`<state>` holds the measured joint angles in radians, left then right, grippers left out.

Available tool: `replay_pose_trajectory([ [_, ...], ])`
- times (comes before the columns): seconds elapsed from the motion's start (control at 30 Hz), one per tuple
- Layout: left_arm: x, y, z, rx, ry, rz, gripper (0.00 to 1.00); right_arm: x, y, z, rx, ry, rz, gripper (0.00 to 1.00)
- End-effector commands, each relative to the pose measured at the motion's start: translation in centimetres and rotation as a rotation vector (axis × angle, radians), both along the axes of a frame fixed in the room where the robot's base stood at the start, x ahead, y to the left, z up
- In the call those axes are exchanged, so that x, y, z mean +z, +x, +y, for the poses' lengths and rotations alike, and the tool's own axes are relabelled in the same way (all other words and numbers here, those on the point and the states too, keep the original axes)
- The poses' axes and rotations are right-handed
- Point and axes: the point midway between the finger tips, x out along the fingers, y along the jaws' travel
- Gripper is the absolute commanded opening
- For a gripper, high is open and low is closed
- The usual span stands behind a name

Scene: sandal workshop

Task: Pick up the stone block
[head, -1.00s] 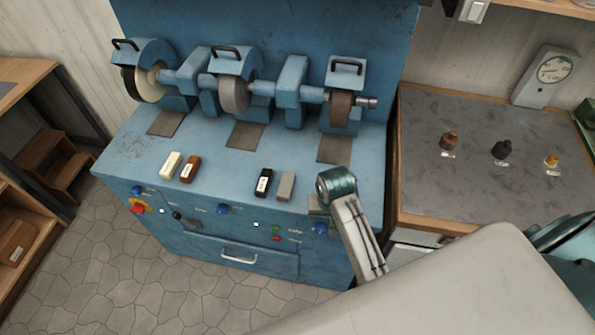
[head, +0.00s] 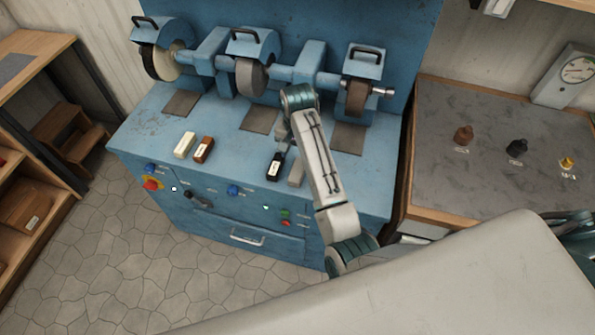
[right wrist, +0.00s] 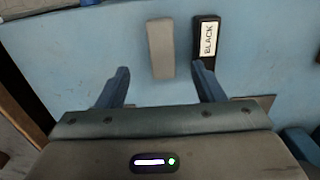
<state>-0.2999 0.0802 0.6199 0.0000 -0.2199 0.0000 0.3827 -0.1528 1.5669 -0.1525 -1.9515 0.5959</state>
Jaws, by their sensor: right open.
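The stone block is a plain grey bar (head: 296,172) lying on the blue machine's top, just right of the black block (head: 274,166). In the head view my right arm partly covers it. In the right wrist view the grey stone block (right wrist: 161,48) lies ahead of and between the fingertips of my right gripper (right wrist: 160,72). That gripper is open, with nothing between its fingers. Its right finger is close to the near end of the block labelled BLACK (right wrist: 206,40); I cannot tell whether they touch. My left gripper is not in view.
A white block (head: 185,145) and a brown block (head: 204,149) lie further left on the same top. Grinding wheels (head: 251,76) stand behind. A grey-topped bench (head: 480,190) with small bottles is at the right.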

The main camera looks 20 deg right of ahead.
Motion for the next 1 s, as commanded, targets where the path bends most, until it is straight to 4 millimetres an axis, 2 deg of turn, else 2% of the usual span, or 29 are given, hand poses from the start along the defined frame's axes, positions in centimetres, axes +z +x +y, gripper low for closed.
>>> replay_pose_trajectory([
  [0.1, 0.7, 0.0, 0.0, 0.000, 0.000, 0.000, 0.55, -1.7, -0.1, 0.0, 0.000, -0.001, 0.003, 0.62],
  [0.27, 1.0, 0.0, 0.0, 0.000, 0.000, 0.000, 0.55, -3.0, -0.1, 0.0, 0.001, 0.000, 0.000, 0.62],
  [0.37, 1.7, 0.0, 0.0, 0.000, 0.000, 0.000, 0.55, -3.6, -0.1, 0.2, 0.001, 0.000, 0.002, 0.62],
  [0.5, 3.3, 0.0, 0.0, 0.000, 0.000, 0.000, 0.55, -5.5, -0.3, 0.5, 0.002, 0.000, 0.004, 0.62],
  [0.7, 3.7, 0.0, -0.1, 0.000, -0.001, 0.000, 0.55, -8.0, -0.2, 0.5, 0.001, -0.001, 0.000, 0.62],
  [0.93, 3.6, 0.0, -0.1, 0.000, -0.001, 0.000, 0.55, -8.3, -0.2, 0.5, 0.001, 0.000, -0.002, 0.62],
  [0.97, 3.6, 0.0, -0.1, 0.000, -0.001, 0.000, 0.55, -8.3, -0.2, 0.5, 0.001, 0.000, -0.002, 0.60],
  [1.0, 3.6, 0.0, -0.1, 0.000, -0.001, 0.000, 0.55, -8.3, -0.2, 0.5, 0.001, 0.000, -0.002, 0.52],
])
